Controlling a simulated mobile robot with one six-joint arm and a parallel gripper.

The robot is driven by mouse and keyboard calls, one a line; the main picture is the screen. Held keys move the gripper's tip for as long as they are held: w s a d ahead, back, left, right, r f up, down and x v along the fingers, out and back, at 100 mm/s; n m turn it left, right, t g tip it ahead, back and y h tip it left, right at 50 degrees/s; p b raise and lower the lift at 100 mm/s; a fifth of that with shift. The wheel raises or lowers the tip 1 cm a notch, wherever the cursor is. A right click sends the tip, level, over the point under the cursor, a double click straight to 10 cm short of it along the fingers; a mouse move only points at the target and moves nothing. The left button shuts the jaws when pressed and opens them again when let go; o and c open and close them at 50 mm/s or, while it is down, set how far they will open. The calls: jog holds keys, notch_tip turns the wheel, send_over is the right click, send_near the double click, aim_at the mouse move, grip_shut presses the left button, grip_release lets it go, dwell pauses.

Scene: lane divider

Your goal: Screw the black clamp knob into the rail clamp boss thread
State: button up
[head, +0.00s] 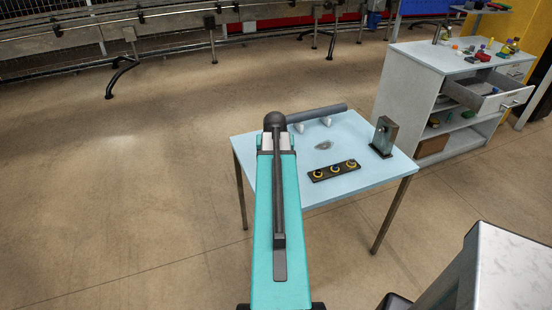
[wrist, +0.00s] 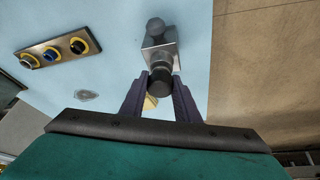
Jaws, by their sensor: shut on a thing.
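In the wrist view my gripper (wrist: 160,88) is shut on the black clamp knob (wrist: 160,78), with one dark finger on each side. The knob lies right against the near end of the metallic rail clamp (wrist: 158,48) in the picture. I cannot tell whether its thread is engaged in the boss. A rounded dark part tops the far end of the clamp. My gripper cannot be made out there.
A black holder (head: 314,175) with several yellow-ringed places lies on the light blue table (head: 255,155). A grey stain (head: 323,145) marks the tabletop. A white cabinet (head: 408,85) with an open drawer stands behind on the right. Open floor lies to the left.

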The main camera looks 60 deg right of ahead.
jog(key=shift+d+r+m, duration=0.1)
jog(key=shift+m, duration=0.2)
jog(key=shift+s+m+g, duration=0.1)
jog(key=shift+m+g, duration=0.2)
jog(key=shift+m, duration=0.2)
jog(key=o, duration=0.8)
jog(key=shift+o, duration=0.2)
jog(key=shift+n, duration=0.8)
jog(key=shift+n+t, duration=0.3)
jog(key=shift+t, duration=0.1)
